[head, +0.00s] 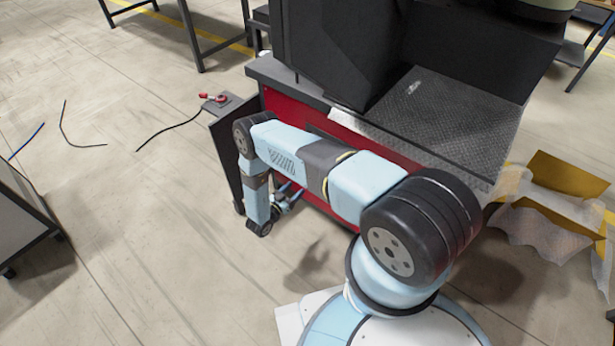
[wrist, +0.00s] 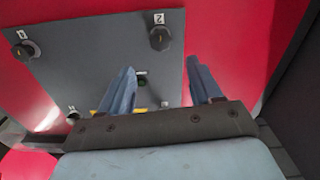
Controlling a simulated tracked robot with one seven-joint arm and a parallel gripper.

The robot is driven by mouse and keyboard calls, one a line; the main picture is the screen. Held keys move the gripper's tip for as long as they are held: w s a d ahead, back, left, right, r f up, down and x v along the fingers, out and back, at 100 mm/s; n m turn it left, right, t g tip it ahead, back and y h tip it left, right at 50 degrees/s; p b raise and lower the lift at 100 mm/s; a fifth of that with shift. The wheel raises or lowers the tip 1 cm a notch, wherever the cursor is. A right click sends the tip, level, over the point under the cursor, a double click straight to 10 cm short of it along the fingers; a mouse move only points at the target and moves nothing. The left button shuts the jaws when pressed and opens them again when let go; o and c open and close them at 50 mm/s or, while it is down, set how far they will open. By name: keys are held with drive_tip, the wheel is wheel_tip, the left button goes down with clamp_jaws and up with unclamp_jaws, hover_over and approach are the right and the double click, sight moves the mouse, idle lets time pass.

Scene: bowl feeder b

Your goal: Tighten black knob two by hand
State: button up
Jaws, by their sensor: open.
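Black knob two (wrist: 160,38) sits near the upper right corner of a grey panel (wrist: 90,60) on a red machine front in the wrist view. A label with the numeral 2 is just above it. My gripper (wrist: 168,72) is open, its two blue-grey fingers apart with nothing between them. The fingertips lie below the knob in the picture, apart from it. In the head view my gripper (head: 290,196) is small at the red side of the machine, partly hidden by my arm, and the knob is hidden.
A second black knob (wrist: 25,50) is at the panel's upper left. A dark round part (wrist: 141,82) shows between the fingers. In the head view, a small box with a red switch (head: 215,98) is left of the machine, and an open cardboard box (head: 550,205) is at right.

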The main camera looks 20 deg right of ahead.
drive_tip(key=x, duration=1)
drive_tip(key=shift+w+d, duration=0.1)
drive_tip(key=shift+c, duration=0.4)
drive_tip(key=c, duration=0.9)
drive_tip(key=shift+c, duration=0.3)
